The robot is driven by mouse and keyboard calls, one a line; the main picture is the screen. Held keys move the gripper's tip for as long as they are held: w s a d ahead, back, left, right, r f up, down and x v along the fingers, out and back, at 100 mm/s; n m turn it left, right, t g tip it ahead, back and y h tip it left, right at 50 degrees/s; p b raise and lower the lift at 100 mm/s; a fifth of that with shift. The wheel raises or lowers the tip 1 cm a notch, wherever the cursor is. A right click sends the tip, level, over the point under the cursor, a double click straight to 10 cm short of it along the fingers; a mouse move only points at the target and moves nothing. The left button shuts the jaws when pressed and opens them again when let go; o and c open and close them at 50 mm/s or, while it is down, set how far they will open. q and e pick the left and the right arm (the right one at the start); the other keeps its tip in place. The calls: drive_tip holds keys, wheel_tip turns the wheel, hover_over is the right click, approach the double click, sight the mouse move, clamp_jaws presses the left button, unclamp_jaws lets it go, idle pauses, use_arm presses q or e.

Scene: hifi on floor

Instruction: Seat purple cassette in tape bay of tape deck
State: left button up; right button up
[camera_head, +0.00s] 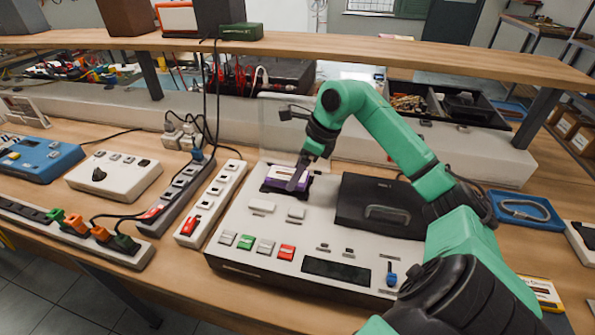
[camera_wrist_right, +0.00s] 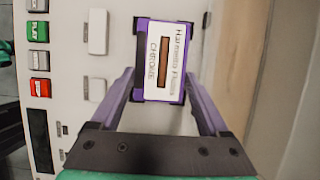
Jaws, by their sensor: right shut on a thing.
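The purple cassette (camera_head: 281,176) is purple-edged with a white label and a brown window. It is at the back left of the white tape deck (camera_head: 258,218). My right gripper (camera_wrist_right: 162,82) is shut on the cassette, which also shows between its fingertips in the wrist view (camera_wrist_right: 175,30). Dark edging shows around the cassette at the bay's place, but I cannot tell whether the cassette is down in the tape bay or just above it. The bay itself is mostly hidden by cassette and gripper. My left gripper is not in view.
A black panel with a handle (camera_head: 365,189) is on the deck's right. Coloured buttons (camera_head: 266,246) line its front. A white power strip (camera_head: 213,199) lies close on the left. A wooden shelf (camera_head: 330,52) spans above the bench, and a blue tray (camera_head: 523,211) lies right.

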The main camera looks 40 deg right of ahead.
drive_tip(key=shift+f+b, duration=0.7)
drive_tip(key=shift+b, duration=0.05)
idle(0.8)
drive_tip(key=o, duration=1.4)
drive_tip(key=shift+c, duration=0.2)
drive_tip(key=w+a+r+p+v, duration=0.1)
drive_tip(key=p+v, duration=0.5)
drive_tip(key=v, duration=1.4)
drive_tip(key=shift+w, duration=0.45)
drive_tip(key=shift+a, duration=0.1)
